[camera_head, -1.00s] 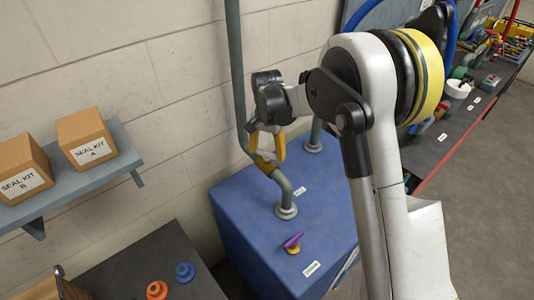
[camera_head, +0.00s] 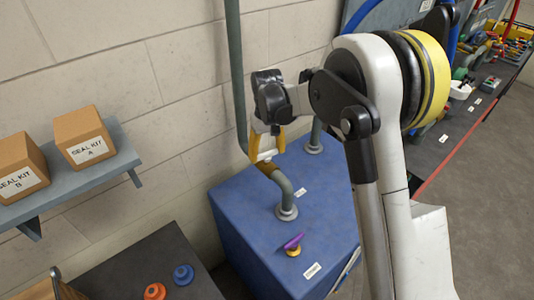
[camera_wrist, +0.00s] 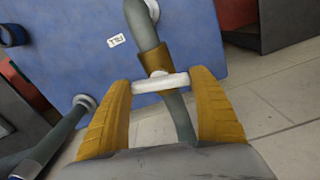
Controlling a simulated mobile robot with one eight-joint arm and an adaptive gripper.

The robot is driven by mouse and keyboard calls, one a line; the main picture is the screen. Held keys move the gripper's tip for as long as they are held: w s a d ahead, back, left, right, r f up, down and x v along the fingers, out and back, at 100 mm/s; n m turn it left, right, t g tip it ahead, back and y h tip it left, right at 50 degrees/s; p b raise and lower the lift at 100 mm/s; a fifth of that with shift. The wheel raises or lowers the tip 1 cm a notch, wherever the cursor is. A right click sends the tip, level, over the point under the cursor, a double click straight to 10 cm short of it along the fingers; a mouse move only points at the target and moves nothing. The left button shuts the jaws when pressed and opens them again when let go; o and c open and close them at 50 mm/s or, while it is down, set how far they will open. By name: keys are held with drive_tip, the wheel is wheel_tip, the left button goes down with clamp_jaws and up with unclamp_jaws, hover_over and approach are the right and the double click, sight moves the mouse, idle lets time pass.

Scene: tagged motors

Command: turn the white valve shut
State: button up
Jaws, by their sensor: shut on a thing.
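The white valve (camera_wrist: 160,83) is a short bar handle on a brass-coloured body (camera_wrist: 155,60) on the grey-green pipe (camera_wrist: 175,112). In the wrist view the handle lies across the pipe, spanning between my two yellow fingers. My gripper (camera_wrist: 161,90) is shut on the ends of the handle. In the head view, my gripper (camera_head: 266,150) is at the pipe bend above the blue cabinet (camera_head: 240,215), and a bit of the white handle (camera_head: 267,155) shows between the fingers.
A purple-handled valve (camera_head: 293,243) stands on the cabinet top, below my gripper. The upright pipe (camera_head: 236,70) runs close along the wall, left of my gripper. A shelf with boxes (camera_head: 84,138) is at left, and a cluttered bench (camera_head: 450,130) at right.

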sight(267, 152)
drive_tip(key=shift+r+n, duration=0.1)
drive_tip(key=shift+n, duration=1)
drive_tip(key=o, duration=1.2)
drive_tip(key=shift+c, duration=0.2)
wheel_tip(267, 152, up, 12)
